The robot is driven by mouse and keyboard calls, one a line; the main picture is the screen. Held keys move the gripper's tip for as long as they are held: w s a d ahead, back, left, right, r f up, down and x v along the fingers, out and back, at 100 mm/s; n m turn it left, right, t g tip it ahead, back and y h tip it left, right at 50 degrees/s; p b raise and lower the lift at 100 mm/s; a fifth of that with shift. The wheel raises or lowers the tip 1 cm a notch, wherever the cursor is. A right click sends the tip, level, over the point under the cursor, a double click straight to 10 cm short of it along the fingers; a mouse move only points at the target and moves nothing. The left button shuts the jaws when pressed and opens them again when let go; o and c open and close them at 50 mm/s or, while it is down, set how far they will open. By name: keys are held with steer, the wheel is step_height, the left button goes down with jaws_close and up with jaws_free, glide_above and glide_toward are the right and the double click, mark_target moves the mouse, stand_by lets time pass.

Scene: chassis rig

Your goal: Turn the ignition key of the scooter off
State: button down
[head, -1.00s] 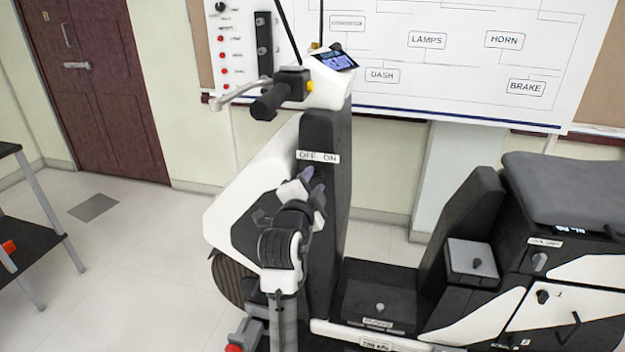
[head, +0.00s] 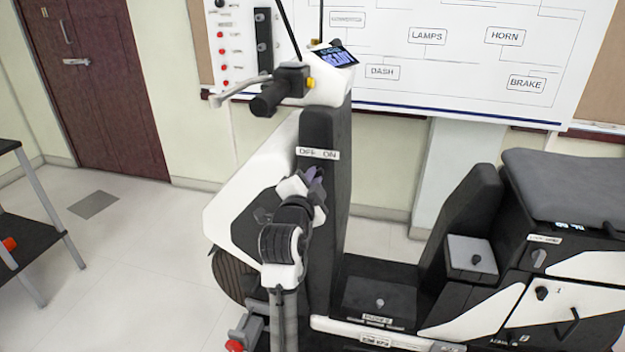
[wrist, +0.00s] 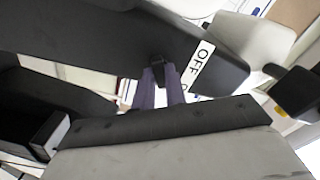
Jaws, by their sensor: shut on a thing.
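The scooter's dark front column (head: 326,220) bears a white OFF ON label (head: 317,153), with OFF on the left and ON on the right. My gripper (head: 316,175) is at the column just below this label. In the wrist view, the purple fingers of my gripper (wrist: 160,78) are shut on the black ignition key (wrist: 157,60), against the dark panel next to the word OFF. In the head view the key is hidden behind the fingers and wrist. The key's exact angle is hard to tell.
The handlebar grip (head: 268,100) and the dash display (head: 334,55) are above my gripper. The seat (head: 570,185) and a box with a knob (head: 470,255) are to the right. A dark shelf (head: 30,235) stands at the left. The floor between shelf and scooter is clear.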

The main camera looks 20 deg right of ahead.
steer(key=n+p, duration=0.2)
steer(key=n, duration=0.9)
steer(key=shift+p, duration=0.3)
steer(key=shift+f+n, duration=0.1)
steer(key=shift+n, duration=0.2)
steer(key=c, duration=1.4)
jaws_free()
steer(key=shift+c, duration=0.2)
steer(key=shift+s, duration=0.1)
steer(key=b+v, duration=0.3)
steer(key=v, duration=1)
steer(key=shift+s+a+b, duration=0.25)
steer(key=shift+a+b, duration=0.05)
